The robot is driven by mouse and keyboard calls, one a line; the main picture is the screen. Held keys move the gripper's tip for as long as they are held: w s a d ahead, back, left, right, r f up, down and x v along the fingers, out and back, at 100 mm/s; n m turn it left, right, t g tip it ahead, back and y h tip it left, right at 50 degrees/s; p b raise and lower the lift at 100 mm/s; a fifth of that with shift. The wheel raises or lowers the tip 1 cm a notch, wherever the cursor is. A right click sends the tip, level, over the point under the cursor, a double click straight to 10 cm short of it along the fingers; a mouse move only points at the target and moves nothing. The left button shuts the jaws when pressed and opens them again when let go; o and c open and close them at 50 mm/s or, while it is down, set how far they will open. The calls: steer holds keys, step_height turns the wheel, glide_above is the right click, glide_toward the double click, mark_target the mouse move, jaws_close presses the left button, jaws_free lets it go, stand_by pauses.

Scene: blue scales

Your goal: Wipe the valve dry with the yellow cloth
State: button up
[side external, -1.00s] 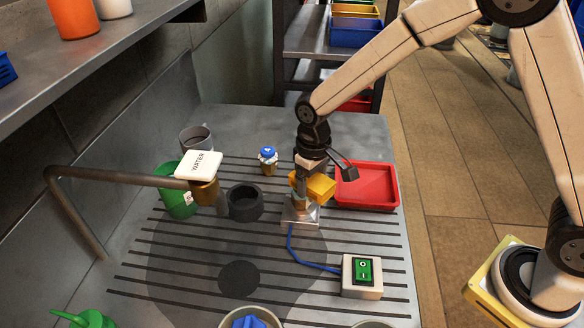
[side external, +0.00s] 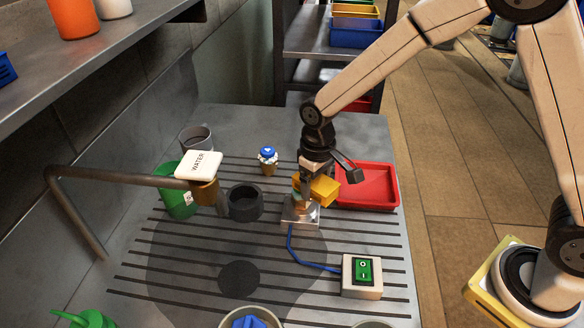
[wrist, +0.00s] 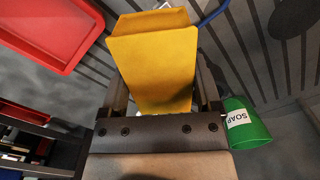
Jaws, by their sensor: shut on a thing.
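My gripper (side external: 305,190) points down, shut on the yellow cloth (side external: 326,190), which looks like a thick block. In the wrist view the yellow cloth (wrist: 155,70) fills the space between my fingers. The cloth is just above a small silver plate (side external: 301,222); whether it touches the plate is hard to tell. A small brass-coloured piece with a white-and-blue top (side external: 268,160), perhaps the valve, stands upright behind and left of my gripper, apart from the cloth. I cannot tell whether it is wet.
A red tray (side external: 366,187) lies close right of my gripper. A dark ring (side external: 245,203), a green SOAP cup (side external: 178,203) and a pipe with a WATER sign (side external: 198,164) stand left.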

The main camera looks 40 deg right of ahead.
steer(key=shift+w+a+f, duration=0.1)
steer(key=shift+w, duration=0.5)
steer(key=shift+s, duration=0.2)
steer(key=shift+s+d+f, duration=0.1)
steer(key=shift+s, duration=0.35)
steer(key=shift+s+d+f, duration=0.1)
steer(key=shift+s, duration=0.3)
steer(key=shift+r, duration=0.1)
steer(key=shift+w+r, duration=0.1)
steer(key=shift+r, duration=0.9)
steer(key=shift+r, duration=0.1)
